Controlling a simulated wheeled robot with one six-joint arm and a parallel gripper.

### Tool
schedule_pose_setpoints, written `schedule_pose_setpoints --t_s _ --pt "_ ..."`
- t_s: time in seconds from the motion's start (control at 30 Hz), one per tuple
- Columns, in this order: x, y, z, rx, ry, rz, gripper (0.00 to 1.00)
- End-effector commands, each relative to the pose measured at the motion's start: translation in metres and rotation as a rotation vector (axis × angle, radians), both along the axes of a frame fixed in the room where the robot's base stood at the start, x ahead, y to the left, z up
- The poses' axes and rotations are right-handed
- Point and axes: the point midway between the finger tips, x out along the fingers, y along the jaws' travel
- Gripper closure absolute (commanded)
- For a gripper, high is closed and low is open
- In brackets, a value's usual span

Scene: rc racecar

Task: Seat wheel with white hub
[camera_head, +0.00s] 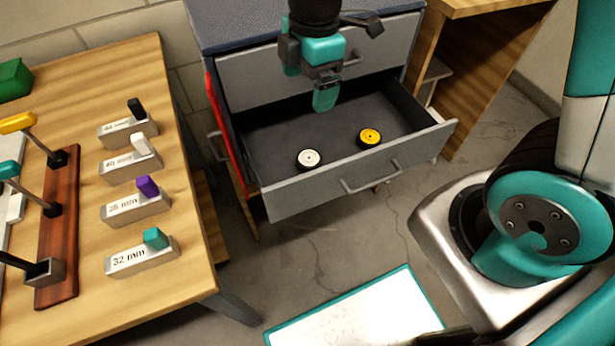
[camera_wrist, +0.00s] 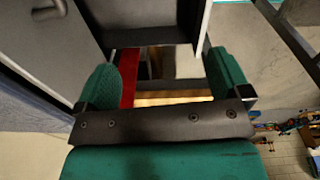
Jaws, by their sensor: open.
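The wheel with the white hub (camera_head: 309,159) lies flat in the open drawer (camera_head: 290,196), near its front left corner. A second wheel with a yellow hub (camera_head: 370,137) lies in the same drawer, to its right. My gripper (camera_head: 325,95) hangs above the back part of the drawer, apart from both wheels. In the wrist view its two green fingers (camera_wrist: 165,85) are spread wide with nothing between them. Neither wheel shows in the wrist view. No car shows clearly in the head view.
A wooden table (camera_head: 85,90) at the left holds several labelled blocks with coloured pegs and a dark wooden rack (camera_head: 62,230). A closed upper drawer (camera_head: 245,80) sits above the open one. A white mat with a teal edge (camera_head: 355,315) lies on the floor in front.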

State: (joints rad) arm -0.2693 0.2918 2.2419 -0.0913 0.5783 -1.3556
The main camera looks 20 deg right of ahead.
Motion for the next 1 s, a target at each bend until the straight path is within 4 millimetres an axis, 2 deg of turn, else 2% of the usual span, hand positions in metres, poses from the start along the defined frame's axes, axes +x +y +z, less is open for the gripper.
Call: schedule_pose_setpoints --t_s 0.03,0.1,0.2,0.37,0.7,0.8,1.0 --pt "0.009 -0.004 -0.034 -0.024 0.002 0.074 0.05" --pt "0.019 -0.008 -0.054 -0.052 -0.003 0.17 0.05" --pt "0.026 -0.012 -0.071 -0.076 -0.004 0.254 0.05" --pt "0.028 -0.012 -0.096 -0.083 -0.002 0.288 0.05" --pt "0.027 -0.011 -0.171 -0.082 -0.002 0.288 0.05" --pt "0.028 -0.011 -0.184 -0.082 -0.004 0.288 0.05" --pt "0.027 -0.011 -0.197 -0.081 -0.005 0.288 0.05"
